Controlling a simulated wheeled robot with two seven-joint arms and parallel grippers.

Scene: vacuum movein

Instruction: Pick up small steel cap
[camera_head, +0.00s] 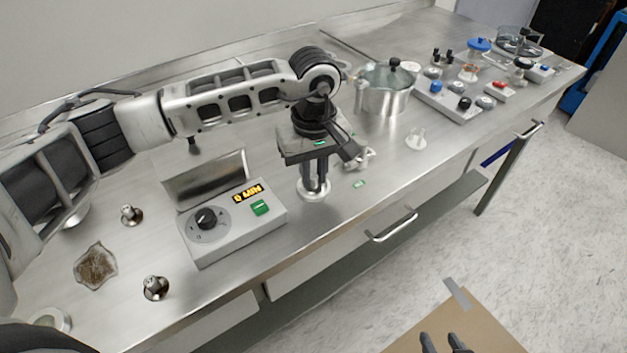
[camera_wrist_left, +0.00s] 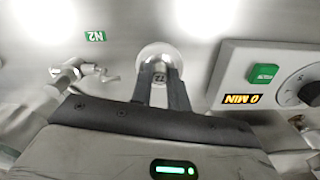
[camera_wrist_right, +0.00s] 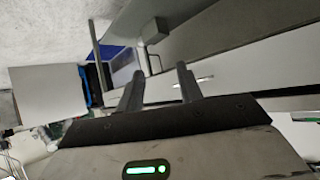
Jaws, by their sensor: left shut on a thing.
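My left gripper (camera_head: 314,190) points down at the bench, its fingers closed around a small steel cap at the middle of a pale round flange (camera_head: 314,196). In the left wrist view the cap (camera_wrist_left: 160,74) shows as a small grey piece between the fingertips, mostly hidden by them; the flange (camera_wrist_left: 160,50) lies around it. I cannot tell whether the cap is lifted off the bench. My right gripper (camera_head: 446,342) is open and empty, low in front of the bench; its spread fingers also show in the right wrist view (camera_wrist_right: 159,85).
A control box (camera_head: 240,222) with a dial and green switch stands just left of the left gripper. A valve (camera_head: 358,158) is close on its right, a steel pot (camera_head: 385,90) behind. Two steel fittings (camera_head: 130,214) (camera_head: 155,288) and a brown-filled dish (camera_head: 95,264) lie left.

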